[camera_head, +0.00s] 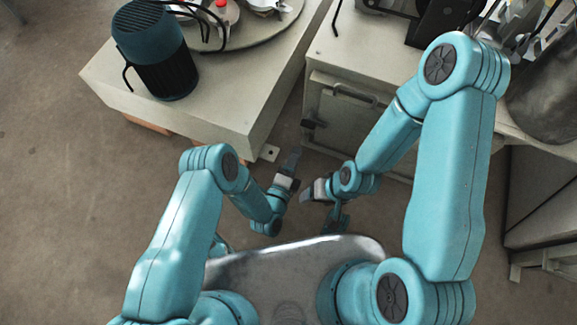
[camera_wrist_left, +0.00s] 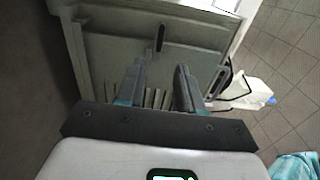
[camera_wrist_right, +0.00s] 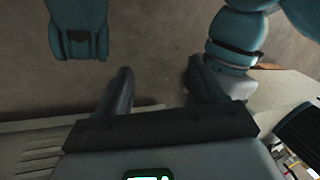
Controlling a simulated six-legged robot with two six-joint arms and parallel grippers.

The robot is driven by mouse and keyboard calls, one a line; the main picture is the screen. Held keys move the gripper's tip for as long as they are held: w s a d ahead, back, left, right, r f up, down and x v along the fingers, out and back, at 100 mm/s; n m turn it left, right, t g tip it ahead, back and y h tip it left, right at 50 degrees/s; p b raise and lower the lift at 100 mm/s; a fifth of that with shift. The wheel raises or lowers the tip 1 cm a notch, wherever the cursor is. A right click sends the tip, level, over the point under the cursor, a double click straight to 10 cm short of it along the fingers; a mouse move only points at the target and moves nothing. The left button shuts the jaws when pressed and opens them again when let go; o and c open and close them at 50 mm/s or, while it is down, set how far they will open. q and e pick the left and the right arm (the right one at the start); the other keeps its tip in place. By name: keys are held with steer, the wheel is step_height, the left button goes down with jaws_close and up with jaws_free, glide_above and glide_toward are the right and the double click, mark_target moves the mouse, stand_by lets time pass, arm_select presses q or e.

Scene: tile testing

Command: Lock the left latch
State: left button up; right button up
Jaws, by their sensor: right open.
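A grey cabinet (camera_head: 400,125) stands ahead, with a front door (camera_head: 335,100) and a bar handle (camera_head: 355,93) near its top. A small dark latch (camera_head: 313,124) sits at the door's left edge. My left gripper (camera_head: 290,164) is below and left of this latch, apart from it. In the left wrist view its fingers (camera_wrist_left: 160,88) are spread and empty before a grey panel (camera_wrist_left: 105,40) with a dark upright piece (camera_wrist_left: 160,38); I cannot tell which part that is. My right gripper (camera_head: 307,193) is open below the door; its empty fingers (camera_wrist_right: 160,88) show in the right wrist view.
A grey bench (camera_head: 235,95) stands left of the cabinet, carrying a dark cylindrical device (camera_head: 155,48) and a round plate (camera_head: 275,28). A narrow gap separates bench and cabinet. A large dark drum (camera_head: 545,95) is at the right. Bare floor (camera_head: 60,180) is free at left.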

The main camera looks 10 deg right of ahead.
arm_select(q)
steer(key=p+v, duration=0.1)
steer(key=v, duration=0.4)
steer(key=shift+s+a, duration=0.1)
steer(key=shift+s, duration=0.05)
arm_select(e)
steer(key=shift+s+a+r, duration=0.15)
steer(key=shift+s+r, duration=0.45)
steer(key=shift+r, duration=0.2)
